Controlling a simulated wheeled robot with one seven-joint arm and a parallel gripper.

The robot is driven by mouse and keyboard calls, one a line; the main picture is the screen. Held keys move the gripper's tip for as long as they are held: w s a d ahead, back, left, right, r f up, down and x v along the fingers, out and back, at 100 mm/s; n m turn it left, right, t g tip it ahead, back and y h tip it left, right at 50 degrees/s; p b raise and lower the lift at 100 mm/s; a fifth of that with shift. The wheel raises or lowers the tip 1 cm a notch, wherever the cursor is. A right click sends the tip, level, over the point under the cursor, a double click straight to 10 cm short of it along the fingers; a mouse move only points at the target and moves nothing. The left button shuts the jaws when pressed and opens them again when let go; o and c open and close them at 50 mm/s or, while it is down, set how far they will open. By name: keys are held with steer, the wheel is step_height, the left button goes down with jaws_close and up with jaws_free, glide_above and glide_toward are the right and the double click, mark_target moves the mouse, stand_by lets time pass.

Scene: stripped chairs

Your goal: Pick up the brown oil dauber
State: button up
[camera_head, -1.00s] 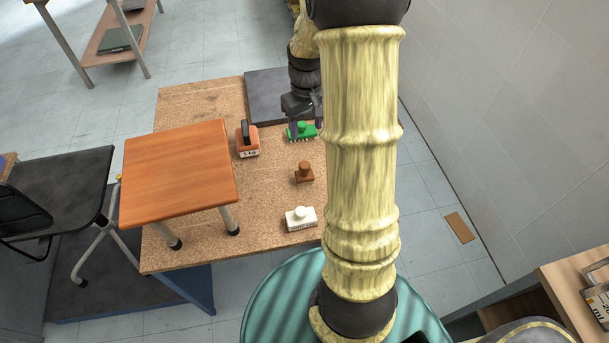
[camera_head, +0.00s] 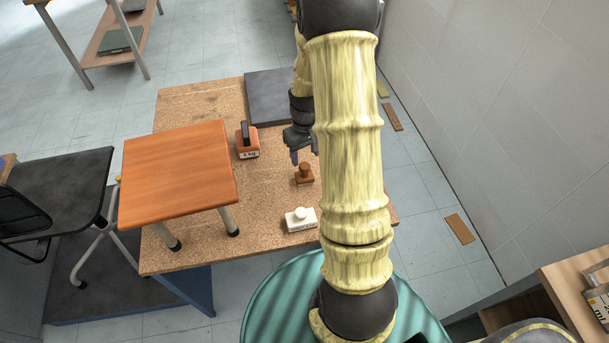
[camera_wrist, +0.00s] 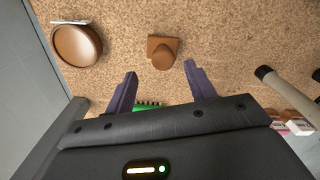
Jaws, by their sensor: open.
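The brown oil dauber (camera_head: 304,175) stands on the cork-coloured table top, a small block with a rounded knob. In the wrist view the dauber (camera_wrist: 163,51) lies just beyond my fingertips, roughly centred between them. My gripper (camera_head: 304,155) is open and empty. In the head view its fingers are at the far side of the dauber, and my arm hides part of it. In the wrist view the two dark purple fingers (camera_wrist: 160,71) are spread apart, with no visible contact with the dauber.
A white knobbed block (camera_head: 300,219) stands nearer the front. A 1 kg weight (camera_head: 247,141) and an orange-topped stool (camera_head: 178,172) are left. A green brush (camera_wrist: 147,106) shows partly behind my fingers. A round brown object (camera_wrist: 77,45) is left in the wrist view.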

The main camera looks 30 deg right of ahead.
mark_target(304, 165)
steer(key=shift+f, duration=0.75)
steer(key=shift+w+a+f, duration=0.1)
steer(key=shift+f, duration=1.25)
steer(key=shift+a+f, duration=0.1)
steer(key=shift+f, duration=1.2)
steer(key=c, duration=1.1)
